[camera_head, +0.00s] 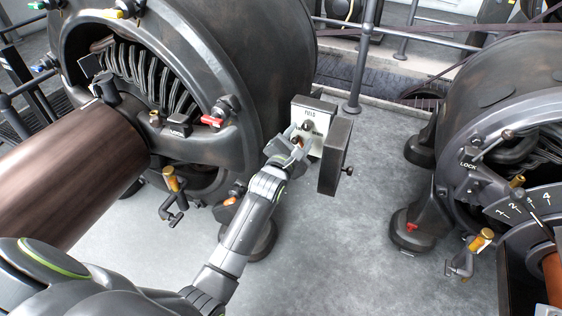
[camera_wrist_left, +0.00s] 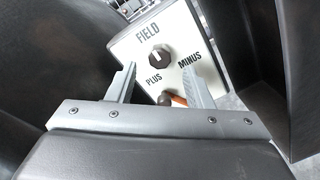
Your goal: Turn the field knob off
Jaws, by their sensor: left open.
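The white field panel (camera_head: 326,108) stands beside the left dynamo. In the left wrist view, the panel (camera_wrist_left: 128,44) is marked FIELD, PLUS and MINUS. It bears a round dark field knob (camera_wrist_left: 160,53) with a pale pointer line. The knob (camera_head: 308,126) is small in the head view. My left gripper (camera_head: 299,143) is in front of the panel's lower part. In the wrist view my left gripper (camera_wrist_left: 160,75) has its fingers spread, with nothing between them but the view of the panel. The knob appears just beyond the fingertips; contact cannot be told. My right gripper is out of view.
A dark box (camera_head: 335,157) with a small side handle stands right of the panel. Another dynamo (camera_head: 505,85) is at the right. Bare floor (camera_head: 330,250) lies between them.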

